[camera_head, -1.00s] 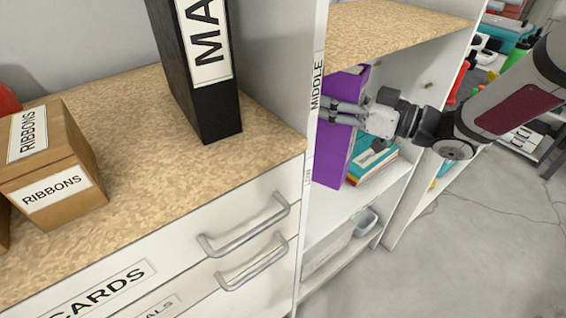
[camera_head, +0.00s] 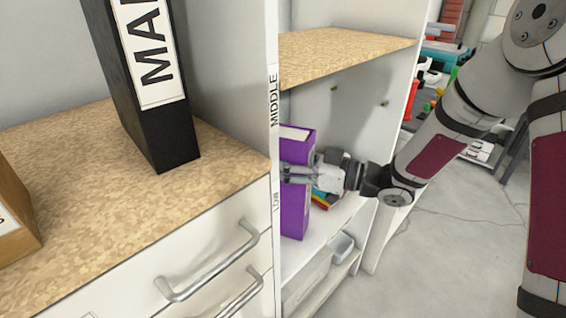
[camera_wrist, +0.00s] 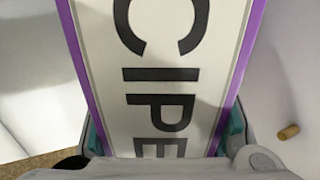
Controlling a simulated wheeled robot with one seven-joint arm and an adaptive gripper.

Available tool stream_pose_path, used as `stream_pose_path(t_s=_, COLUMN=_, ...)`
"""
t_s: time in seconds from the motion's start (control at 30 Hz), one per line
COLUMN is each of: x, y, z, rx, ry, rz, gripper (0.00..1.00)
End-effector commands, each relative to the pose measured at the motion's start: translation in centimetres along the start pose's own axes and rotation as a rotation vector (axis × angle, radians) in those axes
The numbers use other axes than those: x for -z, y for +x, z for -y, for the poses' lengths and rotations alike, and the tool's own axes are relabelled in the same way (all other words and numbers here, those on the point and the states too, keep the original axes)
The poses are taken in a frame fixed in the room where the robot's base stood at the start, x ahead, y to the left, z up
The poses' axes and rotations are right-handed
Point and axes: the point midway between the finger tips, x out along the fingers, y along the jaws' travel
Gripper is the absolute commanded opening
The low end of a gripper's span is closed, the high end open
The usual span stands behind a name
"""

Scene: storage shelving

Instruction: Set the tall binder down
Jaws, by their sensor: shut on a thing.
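The tall purple binder (camera_head: 295,212) stands upright in the shelf bay right of the white divider, below the wood-topped board. My gripper (camera_head: 297,173) reaches in from the right and is shut on it. In the wrist view the binder's white spine label (camera_wrist: 160,50) reads "CIPE", with purple edges on both sides. The fingers of my gripper (camera_wrist: 165,135) are on either side of the spine. The binder's bottom is close to the white lower shelf (camera_head: 325,237); I cannot tell whether it touches. The divider hides the binder's left part.
The wood-topped board (camera_head: 345,48) is above the binder.

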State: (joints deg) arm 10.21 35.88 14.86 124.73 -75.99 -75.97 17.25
Motion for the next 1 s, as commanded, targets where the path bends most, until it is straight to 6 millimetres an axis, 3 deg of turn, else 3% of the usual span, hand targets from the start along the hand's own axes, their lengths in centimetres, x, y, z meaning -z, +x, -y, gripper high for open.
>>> stream_pose_path(t_s=0.27, x=-0.1, y=0.0, z=0.0, rx=0.000, ry=-0.001, rz=-0.003, gripper=0.00)
stream_pose_path(t_s=0.3, x=-0.2, y=0.0, z=0.0, rx=0.000, ry=0.000, rz=0.000, gripper=0.55)
stream_pose_path(t_s=0.37, x=-0.2, y=0.0, z=0.0, rx=0.000, ry=0.000, rz=0.000, gripper=0.69)
stream_pose_path(t_s=0.77, x=0.3, y=0.0, z=0.0, rx=0.000, ry=-0.001, rz=0.000, gripper=0.69)
stream_pose_path(t_s=1.0, x=0.3, y=-3.9, z=-0.2, rx=-0.006, ry=0.002, rz=0.001, gripper=0.69)
